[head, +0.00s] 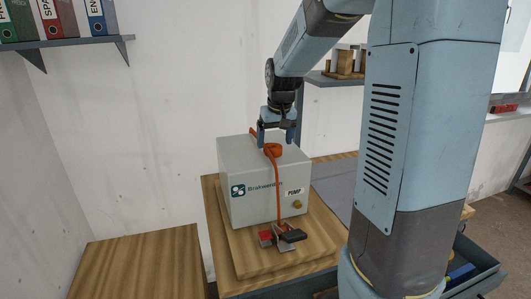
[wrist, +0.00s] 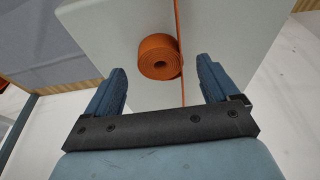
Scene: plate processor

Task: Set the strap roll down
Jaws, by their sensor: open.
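The orange strap roll (head: 273,150) rests on top of the pale grey pump box (head: 250,205). In the wrist view the strap roll (wrist: 160,58) lies beyond and between my fingertips, with a gap on each side. A strap runs from the roll down the front of the box to a metal buckle (head: 285,237) at its foot. My gripper (head: 276,135) is just above the box top, pointing down, and its jaws are apart. It also shows in the wrist view (wrist: 163,75), with nothing between the fingers.
The box stands on a wooden board (head: 245,262) on a bench. A lower wooden surface (head: 140,260) at the left is clear. A shelf with binders (head: 60,45) hangs at the upper left, and another shelf (head: 335,78) is behind my arm.

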